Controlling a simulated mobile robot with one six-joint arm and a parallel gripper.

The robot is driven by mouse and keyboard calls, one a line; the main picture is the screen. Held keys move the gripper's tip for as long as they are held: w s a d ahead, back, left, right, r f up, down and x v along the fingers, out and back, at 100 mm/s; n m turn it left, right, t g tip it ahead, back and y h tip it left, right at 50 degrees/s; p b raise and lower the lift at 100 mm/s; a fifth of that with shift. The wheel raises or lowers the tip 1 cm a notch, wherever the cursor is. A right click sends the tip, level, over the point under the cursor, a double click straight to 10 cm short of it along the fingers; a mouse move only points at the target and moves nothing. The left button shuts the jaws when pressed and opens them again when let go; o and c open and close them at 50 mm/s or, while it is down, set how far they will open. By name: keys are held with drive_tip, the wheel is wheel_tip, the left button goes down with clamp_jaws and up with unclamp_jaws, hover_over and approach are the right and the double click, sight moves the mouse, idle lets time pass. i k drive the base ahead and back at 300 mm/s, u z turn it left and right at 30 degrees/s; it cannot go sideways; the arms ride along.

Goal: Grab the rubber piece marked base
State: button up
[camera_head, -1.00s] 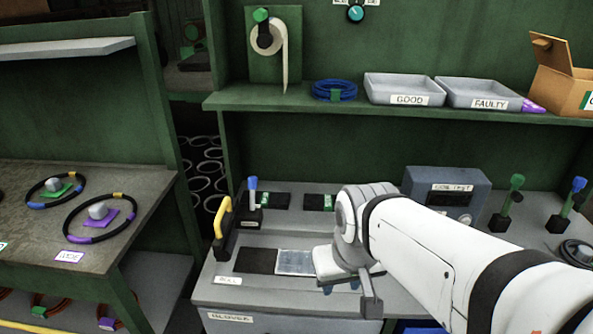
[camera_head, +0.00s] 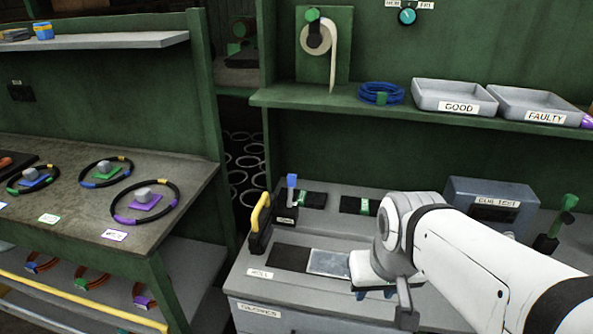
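My gripper (camera_head: 376,292) is low over the front of the grey workbench, at the lower end of my white arm. Its fingers are mostly hidden by the wrist, and I cannot tell whether they are open or shut. A black rubber-like piece (camera_head: 312,199) and another with a green band (camera_head: 352,205) lie at the back of the bench, behind and left of my gripper. A dark flat pad (camera_head: 289,257) and a pale plate (camera_head: 328,262) lie left of my gripper. I cannot read a "base" mark on any piece.
A yellow-handled lever (camera_head: 260,222) and a blue-tipped lever (camera_head: 291,190) stand at the bench's left end. A grey-blue test box (camera_head: 492,205) stands behind my arm. The left table (camera_head: 60,228) holds several black rings. GOOD (camera_head: 455,97) and FAULTY (camera_head: 538,105) trays sit on the shelf.

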sight(305, 198)
drive_tip(key=z, duration=1.6)
drive_tip(key=k, duration=1)
drive_tip(key=u, duration=1.05)
drive_tip(key=i, duration=1)
drive_tip(key=u, duration=0.1)
